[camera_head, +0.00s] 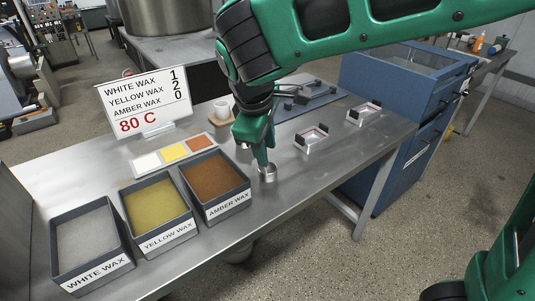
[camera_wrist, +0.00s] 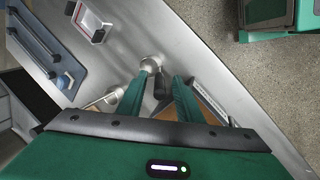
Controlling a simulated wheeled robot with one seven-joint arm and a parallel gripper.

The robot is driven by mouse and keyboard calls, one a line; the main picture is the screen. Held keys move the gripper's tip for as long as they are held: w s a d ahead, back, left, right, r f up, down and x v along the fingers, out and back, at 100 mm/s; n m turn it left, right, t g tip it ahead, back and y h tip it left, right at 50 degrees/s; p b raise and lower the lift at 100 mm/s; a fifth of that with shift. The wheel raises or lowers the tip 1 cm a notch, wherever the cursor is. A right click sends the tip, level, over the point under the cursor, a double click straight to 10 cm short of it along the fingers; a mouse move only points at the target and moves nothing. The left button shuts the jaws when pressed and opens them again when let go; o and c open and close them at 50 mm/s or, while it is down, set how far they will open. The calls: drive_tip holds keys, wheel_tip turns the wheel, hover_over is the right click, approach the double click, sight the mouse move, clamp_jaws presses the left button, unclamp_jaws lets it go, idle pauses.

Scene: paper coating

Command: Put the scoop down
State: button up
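The scoop has a small round metal cup (camera_head: 267,173), which looks to be on the steel table just right of the amber wax bin, near the front edge. In the wrist view the cup (camera_wrist: 150,64) is just beyond the fingertips. Its dark handle (camera_wrist: 161,86) stands between the two green fingers. My gripper (camera_head: 262,158) points down over the scoop. In the wrist view my gripper (camera_wrist: 162,79) shows its fingers apart, with a narrow gap on each side of the handle.
White wax (camera_head: 88,240), yellow wax (camera_head: 155,208) and amber wax (camera_head: 215,182) bins stand left. Behind are a sign (camera_head: 147,102), colour cards (camera_head: 174,153) and a white cup (camera_head: 222,108). Two small frames (camera_head: 312,139) (camera_head: 364,113) lie right. A blue cabinet (camera_head: 400,120) stands beyond.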

drive_tip(key=v, duration=0.8)
drive_tip(key=shift+r, duration=0.25)
drive_tip(key=d+f+m+g, duration=0.3)
drive_tip(key=d+m, duration=0.5)
drive_tip(key=d, duration=1.7)
drive_tip(key=s+d+f+m, duration=0.4)
drive_tip(key=s+d+m, duration=0.2)
drive_tip(key=s, duration=0.3)
drive_tip(key=s+d+f+m+y, duration=0.1)
drive_tip(key=s+d+f+m, duration=0.4)
drive_tip(key=s+d, duration=0.4)
drive_tip(key=shift+s+f+m+g+y, duration=0.15)
drive_tip(key=shift+s+m+g+y, duration=0.15)
drive_tip(key=shift+s+m+g, duration=0.15)
